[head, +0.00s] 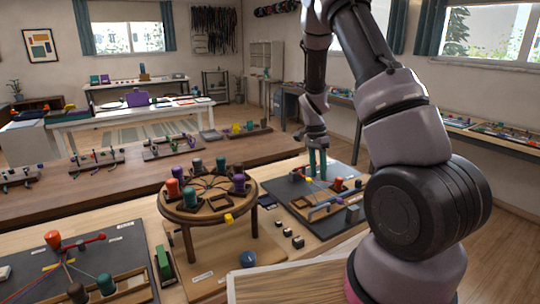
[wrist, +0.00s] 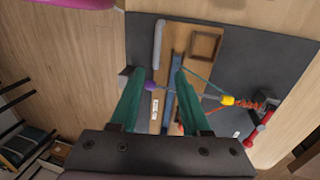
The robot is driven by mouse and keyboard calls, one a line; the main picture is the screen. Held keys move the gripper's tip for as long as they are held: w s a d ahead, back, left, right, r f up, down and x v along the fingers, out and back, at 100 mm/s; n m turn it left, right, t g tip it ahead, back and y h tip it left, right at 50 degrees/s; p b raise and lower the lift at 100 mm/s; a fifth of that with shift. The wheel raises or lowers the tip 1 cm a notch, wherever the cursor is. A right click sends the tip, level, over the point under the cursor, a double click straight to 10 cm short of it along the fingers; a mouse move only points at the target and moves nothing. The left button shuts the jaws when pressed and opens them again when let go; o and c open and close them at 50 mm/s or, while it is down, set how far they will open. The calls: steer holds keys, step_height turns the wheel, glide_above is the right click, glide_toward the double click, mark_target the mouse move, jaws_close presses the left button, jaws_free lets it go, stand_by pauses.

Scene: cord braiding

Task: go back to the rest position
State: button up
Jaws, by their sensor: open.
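My gripper (head: 318,162) hangs with its teal fingers pointing down over the dark mat (head: 284,188) on the right part of the bench. In the wrist view the two fingers (wrist: 159,82) are spread apart with nothing held between them. A blue bar (wrist: 178,66) and a wooden strip show below and between them. A purple piece (wrist: 151,87) lies beside the left finger; I cannot tell whether they touch. A yellow piece (wrist: 227,100) and red pieces (wrist: 262,128) lie to the right on the mat, with thin cords running to them.
A round wooden braiding stand (head: 210,214) with several coloured bobbins stands left of my gripper. Small dark blocks (head: 298,242) sit near the front. Open air surrounds the gripper above the bench.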

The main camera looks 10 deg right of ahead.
steer(key=s+a+r+n+t+y, duration=0.1)
steer(key=s+a+r+n+t, duration=0.15)
steer(key=r, duration=0.75)
steer(key=s+a+r+n+t+y, duration=0.15)
steer(key=s+r, duration=0.25)
steer(key=r, duration=0.7)
steer(key=s+a+r+n+t, duration=0.2)
steer(key=s+r+n, duration=0.1)
steer(key=s+r, duration=0.3)
steer(key=s+a+r+n+t, duration=0.1)
steer(key=s+r+n+t, duration=0.2)
steer(key=s+r, duration=0.3)
steer(key=s, duration=0.4)
steer(key=shift+a, duration=0.35)
